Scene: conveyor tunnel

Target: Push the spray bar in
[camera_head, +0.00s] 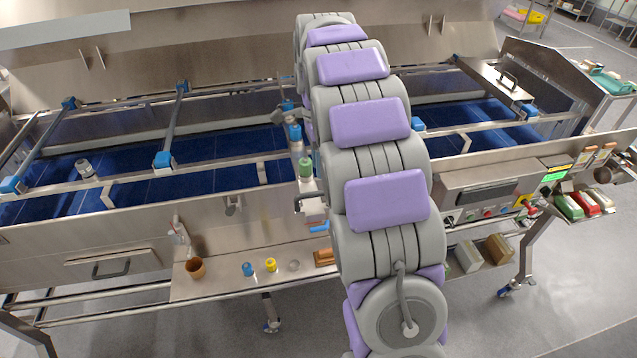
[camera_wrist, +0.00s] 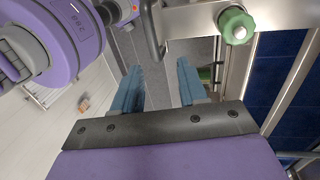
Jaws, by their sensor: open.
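Several grey bars with blue end blocks cross the blue conveyor bed in the head view, one at the left (camera_head: 38,150) and one further right (camera_head: 173,125). I cannot tell for sure which is the spray bar. A green knob (camera_head: 305,168) stands on the near rail beside my arm, with a bent metal handle (camera_head: 308,198) below it. In the wrist view, the green knob (camera_wrist: 236,25) is at the upper right and a curved metal handle (camera_wrist: 152,35) is beyond my fingers. My gripper (camera_wrist: 158,86) is open and empty, apart from both. My arm hides it in the head view.
A steel shelf (camera_head: 215,286) along the front holds a brown cup (camera_head: 195,268), a blue cap (camera_head: 248,269) and a yellow cap (camera_head: 271,265). A control panel (camera_head: 480,198) is at the right. The grey floor in front is partly clear.

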